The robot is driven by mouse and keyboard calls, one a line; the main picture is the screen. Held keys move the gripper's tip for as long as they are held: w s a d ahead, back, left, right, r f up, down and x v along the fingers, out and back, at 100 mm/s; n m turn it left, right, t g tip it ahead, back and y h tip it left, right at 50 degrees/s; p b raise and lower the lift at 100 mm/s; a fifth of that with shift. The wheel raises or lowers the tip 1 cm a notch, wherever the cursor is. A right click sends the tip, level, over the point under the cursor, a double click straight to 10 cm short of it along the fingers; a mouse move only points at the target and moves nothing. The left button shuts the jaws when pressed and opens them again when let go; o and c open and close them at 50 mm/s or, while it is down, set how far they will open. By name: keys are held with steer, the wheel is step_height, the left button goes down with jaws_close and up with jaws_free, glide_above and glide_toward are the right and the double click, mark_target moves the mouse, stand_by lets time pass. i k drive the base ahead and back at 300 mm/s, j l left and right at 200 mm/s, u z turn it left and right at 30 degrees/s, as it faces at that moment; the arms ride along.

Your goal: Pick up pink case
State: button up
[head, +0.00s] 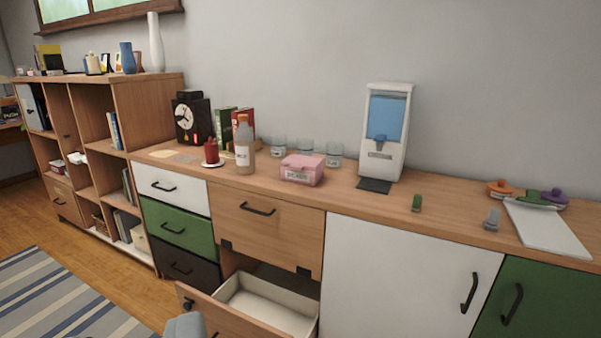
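The pink case (302,169) is a small box with a lid and a pale label on its front. It sits on the wooden countertop near the front edge, between a bottle and a white dispenser. The lid looks closed. Only a grey piece, seemingly part of my gripper (186,326), shows at the bottom edge of the view, in front of the open drawer and well below and apart from the case. Its fingers cannot be made out, so I cannot tell whether it is open or shut.
A bottle (244,146) and a red cup (211,151) stand left of the case. Clear glasses (306,147) stand behind it, and the white dispenser (386,133) is to the right. An open lower drawer (236,311) juts out below. A striped rug (62,293) lies at left.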

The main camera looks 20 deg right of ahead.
mark_target(309, 178)
steer(key=i+l+z, duration=0.1)
steer(key=i+l, duration=0.15)
steer(key=i, duration=0.15)
steer(key=i+l+z, duration=0.1)
steer(key=i, duration=0.35)
steer(key=i+l+z, duration=0.1)
steer(key=i+l, duration=0.15)
steer(key=i, duration=0.2)
steer(key=i+l+z, duration=0.1)
steer(key=i, duration=0.35)
